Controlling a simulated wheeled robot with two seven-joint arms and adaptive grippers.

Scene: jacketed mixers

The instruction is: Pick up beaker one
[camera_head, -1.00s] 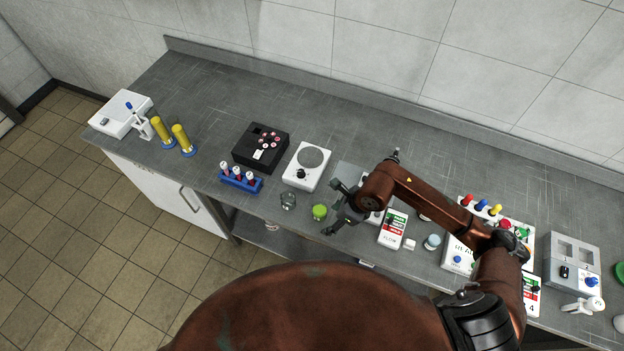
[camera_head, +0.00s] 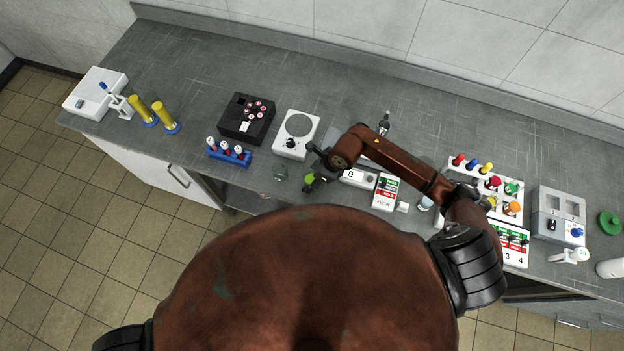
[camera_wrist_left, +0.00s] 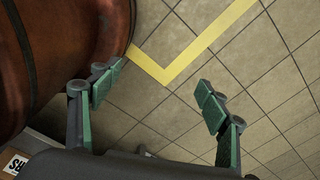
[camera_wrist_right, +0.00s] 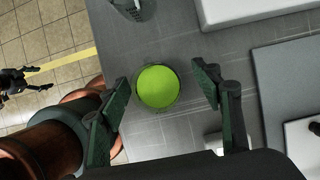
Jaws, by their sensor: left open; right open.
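A small beaker with bright green contents (camera_head: 309,179) stands near the bench's front edge. A clear glass beaker (camera_head: 280,172) stands to its left. No label shows which is beaker one. My right gripper (camera_head: 312,168) is open at the green beaker and partly covers it in the head view. In the right wrist view the green beaker (camera_wrist_right: 158,86) appears between the spread fingers, apart from both; the clear beaker (camera_wrist_right: 130,8) is cut by the top edge. My left gripper (camera_wrist_left: 157,97) is open and empty over the floor, out of the head view.
A white stirrer with a round plate (camera_head: 297,134) stands behind the beakers. A blue tube rack (camera_head: 229,153) and a black device (camera_head: 246,118) are to the left. The bench back is clear.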

